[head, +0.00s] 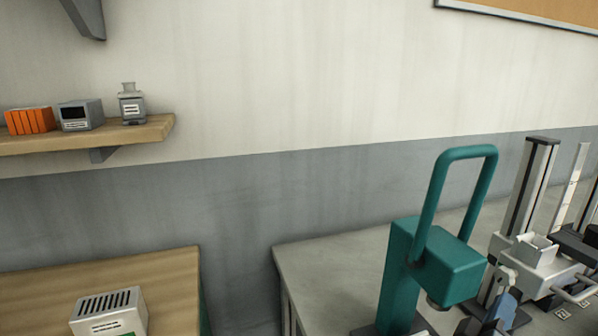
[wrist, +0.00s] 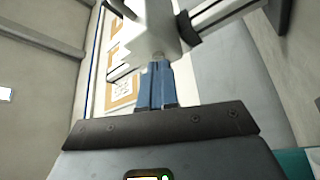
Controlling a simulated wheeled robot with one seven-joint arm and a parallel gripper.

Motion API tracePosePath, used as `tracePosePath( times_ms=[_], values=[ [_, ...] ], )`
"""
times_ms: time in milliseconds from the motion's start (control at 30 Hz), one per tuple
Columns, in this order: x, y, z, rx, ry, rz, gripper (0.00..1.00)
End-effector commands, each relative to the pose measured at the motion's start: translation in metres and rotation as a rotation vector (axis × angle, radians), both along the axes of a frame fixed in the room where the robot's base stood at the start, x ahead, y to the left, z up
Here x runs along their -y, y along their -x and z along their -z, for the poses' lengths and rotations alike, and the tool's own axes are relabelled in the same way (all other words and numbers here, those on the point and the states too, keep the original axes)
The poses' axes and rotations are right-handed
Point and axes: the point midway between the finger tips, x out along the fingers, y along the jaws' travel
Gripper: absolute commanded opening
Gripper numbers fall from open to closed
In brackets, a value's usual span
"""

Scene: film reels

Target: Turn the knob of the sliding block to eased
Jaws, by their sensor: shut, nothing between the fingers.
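In the wrist view my gripper (wrist: 157,68) is shut, its blue fingers together with nothing between them. Their tips are right at a white block (wrist: 150,30), which I take for the sliding block. A small grey part shows at the tips, perhaps the knob, but the fingers mostly hide it. Whether they touch it I cannot tell. In the head view the white block (head: 534,250) sits low on an upright dark-and-silver rail (head: 530,185) at the right. No setting mark for "eased" is readable.
A teal press-like device with a tall loop handle (head: 450,262) stands left of the rail on the grey bench (head: 325,262). More equipment crowds the right edge. A wooden table (head: 150,268) with a white vented box (head: 108,312) is at lower left. A shelf (head: 90,135) holds small items.

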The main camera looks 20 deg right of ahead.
Motion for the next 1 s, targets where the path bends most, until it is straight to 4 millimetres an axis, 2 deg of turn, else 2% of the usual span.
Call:
tracePosePath(
  times_ms=[100, 300, 1000],
  values=[
    [0.011, 0.000, 0.003, 0.001, 0.001, 0.000, 0.00],
    [0.020, -0.001, 0.002, 0.001, 0.000, 0.000, 0.00],
    [0.020, -0.003, -0.001, 0.000, 0.000, -0.001, 0.00]
  ],
)
